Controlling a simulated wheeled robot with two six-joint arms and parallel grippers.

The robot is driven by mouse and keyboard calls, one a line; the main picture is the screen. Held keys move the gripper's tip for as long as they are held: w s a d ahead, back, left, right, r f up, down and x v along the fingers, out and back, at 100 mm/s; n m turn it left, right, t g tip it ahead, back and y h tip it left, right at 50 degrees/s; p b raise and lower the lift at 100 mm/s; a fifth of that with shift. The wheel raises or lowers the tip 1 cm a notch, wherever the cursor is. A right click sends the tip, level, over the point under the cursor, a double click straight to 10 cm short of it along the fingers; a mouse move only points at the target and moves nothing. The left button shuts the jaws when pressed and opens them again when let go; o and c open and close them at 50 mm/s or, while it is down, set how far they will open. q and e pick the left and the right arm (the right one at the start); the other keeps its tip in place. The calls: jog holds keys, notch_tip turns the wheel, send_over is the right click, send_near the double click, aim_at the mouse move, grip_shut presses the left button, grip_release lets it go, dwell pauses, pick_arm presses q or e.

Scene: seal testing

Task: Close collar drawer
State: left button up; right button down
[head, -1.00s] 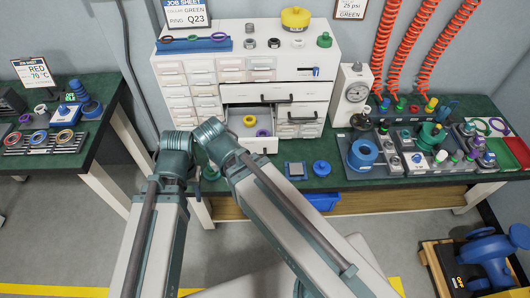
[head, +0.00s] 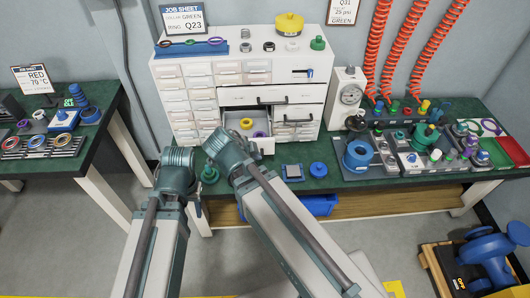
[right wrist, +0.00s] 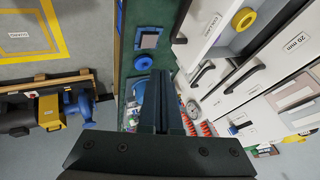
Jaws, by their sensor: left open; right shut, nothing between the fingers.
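The collar drawer (head: 262,147) stands pulled out of the white cabinet (head: 185,74), with a yellow collar (head: 246,123) and a purple one (head: 260,134) inside. In the right wrist view its label reads COLLAR (right wrist: 212,28), and the yellow collar (right wrist: 243,19) shows at the upper right. My right gripper (right wrist: 161,103) is shut and empty, in front of the cabinet and left of the drawer in that view. My right arm hides it in the head view. A small dark part of my left gripper (head: 197,205) shows beside my left arm; the rest is hidden.
A square plate (head: 293,172) and a blue knob (head: 318,170) sit on the green bench right of the drawer. A gauge box (head: 348,96) stands beside the cabinet. A green fitting (head: 209,174) is on the bench close to my arms.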

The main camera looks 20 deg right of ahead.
jog(key=shift+w+d+f+b, duration=1)
jog(key=shift+w+f+b, duration=0.2)
jog(key=shift+f+b, duration=0.15)
jog(key=shift+w+d+f+b, duration=0.95)
jog(key=shift+w+f+b, duration=0.25)
jog(key=shift+w+f, duration=0.1)
jog(key=shift+w+d+f+b, duration=1)
jog(key=shift+w+f+b, duration=0.15)
jog(key=shift+f+b, duration=0.2)
jog(key=w+d, duration=0.1)
jog(key=w, duration=0.5)
jog(key=w+d, duration=0.2)
jog(key=w, duration=0.3)
jog(key=w+d, duration=0.2)
jog(key=w, duration=0.4)
jog(key=shift+w, duration=0.3)
jog(key=shift+w+d, duration=0.1)
jog(key=shift+w, duration=0.15)
jog(key=shift+w+r, duration=0.1)
jog(key=shift+d, duration=0.1)
